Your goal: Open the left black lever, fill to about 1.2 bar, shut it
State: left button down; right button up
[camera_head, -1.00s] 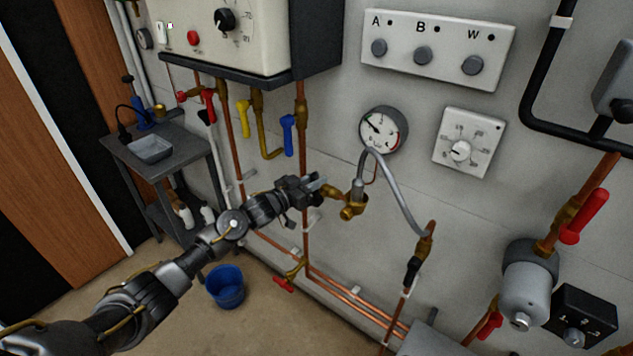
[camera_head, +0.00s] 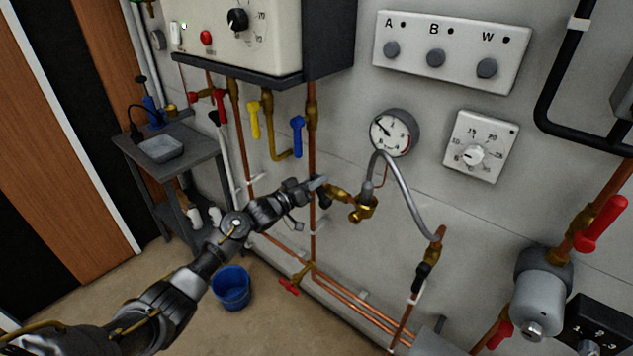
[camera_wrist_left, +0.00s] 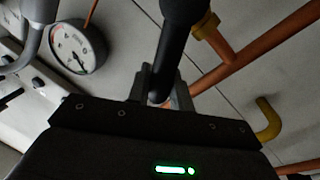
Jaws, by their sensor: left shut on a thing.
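My left gripper (camera_head: 319,186) is shut on the left black lever (camera_wrist_left: 173,48), beside the brass valve (camera_head: 362,207) at the left end of the grey filling hose (camera_head: 403,192). In the left wrist view the lever stands between the fingers (camera_wrist_left: 155,88). In the head view the gripper partly hides it. A second black lever (camera_head: 422,276) is on the pipe below the hose's right end. The round pressure gauge (camera_head: 394,132) is on the wall above the valve and also shows in the left wrist view (camera_wrist_left: 78,48). I cannot read its value exactly. My right gripper is not in view.
The boiler (camera_head: 250,38) hangs above, with yellow (camera_head: 255,120) and blue (camera_head: 297,135) levers below it. A button panel (camera_head: 450,50) and a dial (camera_head: 481,147) are on the wall. A blue bucket (camera_head: 231,288) stands on the floor; a metal side table (camera_head: 178,150) is at left.

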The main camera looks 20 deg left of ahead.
pick_arm(q)
jog(key=c, duration=1.3)
grip_release()
jog(key=shift+s+a+f, duration=0.1)
jog(key=shift+s+a, duration=0.1)
jog(key=shift+s, duration=0.1)
jog(key=r+b+v, duration=0.1)
jog(key=b+v, duration=0.1)
jog(key=v, duration=0.8)
jog(key=shift+f+b, duration=0.35)
jog(key=shift+f, duration=0.1)
